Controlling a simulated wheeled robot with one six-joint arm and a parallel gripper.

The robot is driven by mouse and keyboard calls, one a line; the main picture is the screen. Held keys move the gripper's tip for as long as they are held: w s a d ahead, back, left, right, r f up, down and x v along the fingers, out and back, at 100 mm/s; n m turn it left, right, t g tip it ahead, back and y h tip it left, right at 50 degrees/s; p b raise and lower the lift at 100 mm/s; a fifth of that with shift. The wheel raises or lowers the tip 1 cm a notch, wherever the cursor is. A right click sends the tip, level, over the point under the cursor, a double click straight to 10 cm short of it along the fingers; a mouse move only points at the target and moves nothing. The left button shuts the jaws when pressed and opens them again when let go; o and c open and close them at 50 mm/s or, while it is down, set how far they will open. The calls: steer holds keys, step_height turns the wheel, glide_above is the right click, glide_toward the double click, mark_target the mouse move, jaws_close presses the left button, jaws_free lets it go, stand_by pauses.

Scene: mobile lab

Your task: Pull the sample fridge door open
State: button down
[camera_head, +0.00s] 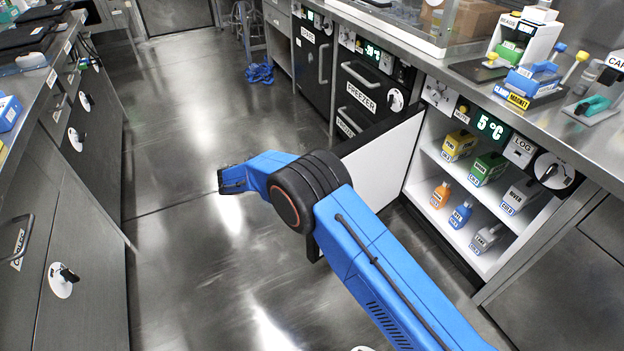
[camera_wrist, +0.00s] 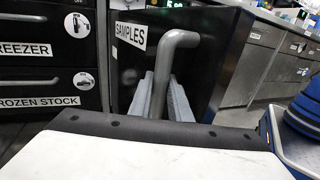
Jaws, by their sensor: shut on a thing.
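The sample fridge door stands open in the head view, its white inner face (camera_head: 385,160) showing to the left of the fridge interior (camera_head: 448,190). In the wrist view, the dark outer face of the door (camera_wrist: 208,85) carries a SAMPLES label and a grey bar handle (camera_wrist: 182,39). My gripper (camera_wrist: 163,82) has its two pale fingers shut on the handle, one on each side. The lower part of the handle and the grip are partly hidden by my gripper's body. In the head view I cannot make out the fingers; my blue arm covers part of the door.
The fridge shelves hold several labelled boxes (camera_head: 489,168) and bottles (camera_head: 460,214). The freezer (camera_head: 362,88) stands beyond the door. A steel counter (camera_head: 560,125) runs above the fridge, drawers line the left side. The aisle floor (camera_head: 190,260) is clear, apart from a blue heap (camera_head: 259,73) far back.

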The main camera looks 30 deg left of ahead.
steer(key=shift+w+a, duration=0.25)
steer(key=shift+a, duration=0.05)
steer(key=c, duration=1.6)
jaws_free()
steer(key=shift+c, duration=0.2)
